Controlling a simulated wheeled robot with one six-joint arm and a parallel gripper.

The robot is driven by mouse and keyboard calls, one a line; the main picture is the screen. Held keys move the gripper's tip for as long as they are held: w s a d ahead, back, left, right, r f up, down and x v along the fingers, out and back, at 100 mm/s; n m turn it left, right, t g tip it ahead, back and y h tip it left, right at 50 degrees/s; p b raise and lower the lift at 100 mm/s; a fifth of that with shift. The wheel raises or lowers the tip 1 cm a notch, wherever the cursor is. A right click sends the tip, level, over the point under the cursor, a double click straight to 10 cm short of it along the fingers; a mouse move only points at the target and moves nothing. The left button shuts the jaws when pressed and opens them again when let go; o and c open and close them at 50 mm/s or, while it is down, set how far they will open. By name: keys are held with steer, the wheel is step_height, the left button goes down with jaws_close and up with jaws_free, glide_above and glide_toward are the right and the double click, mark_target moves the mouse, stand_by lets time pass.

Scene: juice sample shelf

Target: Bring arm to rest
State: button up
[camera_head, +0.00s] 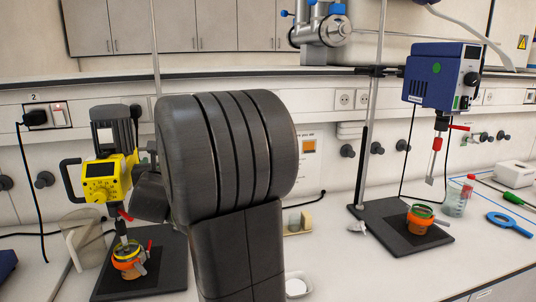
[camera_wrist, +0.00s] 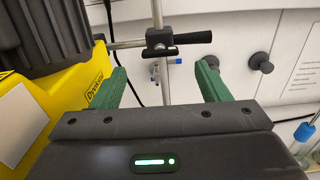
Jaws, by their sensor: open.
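My gripper (camera_wrist: 160,82) shows in the wrist view with its two green fingers spread wide apart. Nothing is between the fingers; behind the gap I see a metal stand rod and a black clamp (camera_wrist: 165,44). A yellow stirrer motor (camera_wrist: 70,105) is close beside the left finger; I cannot tell whether they touch. In the head view, my dark arm stands large in the middle and hides most of the gripper, which is near the yellow stirrer motor (camera_head: 103,180).
Another orange jar (camera_head: 128,262) sits under the yellow stirrer. Wall knobs (camera_wrist: 261,62) are behind the gripper.

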steer(key=b+v, duration=0.1)
steer(key=v, duration=0.6)
steer(key=w+a+n+p, duration=0.1)
steer(key=w+a+p, duration=0.2)
steer(key=w+p, duration=0.4)
steer(key=d+x, duration=0.1)
steer(key=x, duration=0.4)
steer(key=shift+w+r, duration=0.2)
steer(key=shift+w, duration=0.25)
steer(key=shift+n+p, duration=0.4)
steer(key=shift+p, duration=0.7)
steer(key=s+d+m+b, duration=0.2)
steer(key=s+b, duration=0.5)
steer(key=s, duration=0.5)
steer(key=shift+d+h, duration=0.4)
steer(key=shift+d, duration=0.35)
steer(key=shift+s, duration=0.15)
